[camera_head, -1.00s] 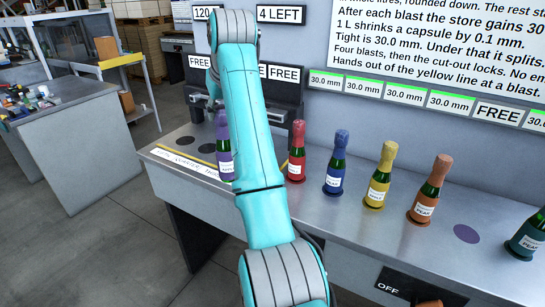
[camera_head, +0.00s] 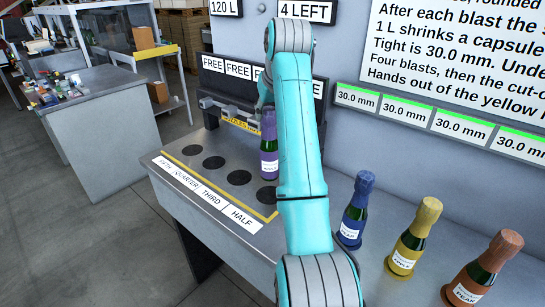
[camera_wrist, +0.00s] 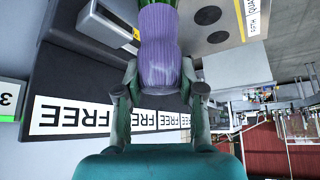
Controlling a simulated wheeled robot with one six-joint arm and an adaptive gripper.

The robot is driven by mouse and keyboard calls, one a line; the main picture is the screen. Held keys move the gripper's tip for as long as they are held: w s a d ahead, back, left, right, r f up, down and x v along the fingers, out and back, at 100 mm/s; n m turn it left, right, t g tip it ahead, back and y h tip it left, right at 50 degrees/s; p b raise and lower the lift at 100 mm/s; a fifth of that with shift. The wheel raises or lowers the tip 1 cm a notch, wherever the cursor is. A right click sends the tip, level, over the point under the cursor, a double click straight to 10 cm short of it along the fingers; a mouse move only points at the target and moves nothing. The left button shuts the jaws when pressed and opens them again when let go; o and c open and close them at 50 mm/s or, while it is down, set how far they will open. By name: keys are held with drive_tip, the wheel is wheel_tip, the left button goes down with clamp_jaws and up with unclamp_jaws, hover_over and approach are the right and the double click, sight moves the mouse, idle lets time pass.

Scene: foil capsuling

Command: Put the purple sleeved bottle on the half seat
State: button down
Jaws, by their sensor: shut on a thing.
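The purple sleeved bottle (camera_head: 269,158) is upright in my gripper (camera_head: 267,108), which is shut on its purple neck sleeve. In the wrist view the purple sleeve (camera_wrist: 158,45) lies between the two fingers (camera_wrist: 160,88). The half seat (camera_head: 265,196) is the dark round spot nearest the camera, behind the HALF label (camera_head: 241,217). The bottle's base shows just above and behind this seat in the head view. Whether the base touches the surface cannot be told. The bottle's top is partly hidden by the gripper.
Other dark seats (camera_head: 214,162) run back left, bare, inside a yellow line (camera_head: 220,204). A nozzle bar (camera_head: 240,124) stands behind them. Blue (camera_head: 354,212), yellow (camera_head: 413,238) and orange (camera_head: 482,270) bottles stand right of my arm.

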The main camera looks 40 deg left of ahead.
sight(269, 137)
drive_tip(key=shift+f, duration=3.65)
drive_tip(key=c, duration=0.7)
unclamp_jaws()
drive_tip(key=v, duration=1.2)
drive_tip(key=shift+s, duration=0.1)
